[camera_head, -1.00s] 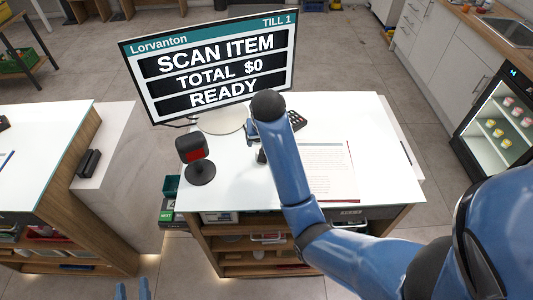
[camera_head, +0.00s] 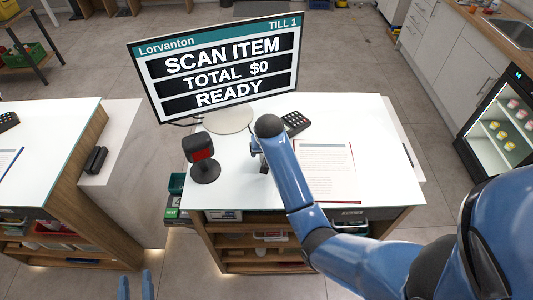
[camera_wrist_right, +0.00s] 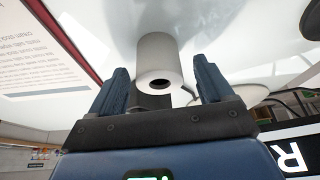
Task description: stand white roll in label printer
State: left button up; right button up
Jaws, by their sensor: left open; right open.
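The white roll (camera_wrist_right: 157,55) shows in the right wrist view, its holed end facing the camera. My right gripper (camera_wrist_right: 162,72) is open, with one blue finger on each side of the roll and a visible gap to each finger. In the head view the right gripper (camera_head: 257,146) is over the white counter, and my arm mostly hides it. I cannot make out the roll in the head view. I cannot identify the label printer in either view. My left gripper (camera_head: 136,286) is open and empty at the bottom edge of the head view, away from the counter.
The till screen (camera_head: 225,66) stands at the back of the white counter (camera_head: 385,160). A scanner (camera_head: 203,160) stands left of my right gripper, a card keypad (camera_head: 295,122) behind it, and an open booklet (camera_head: 328,168) to its right. A second counter (camera_head: 60,125) is at left.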

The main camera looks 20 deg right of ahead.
jog(key=shift+w+f, duration=0.1)
jog(key=shift+f, duration=0.05)
jog(key=c, duration=1.2)
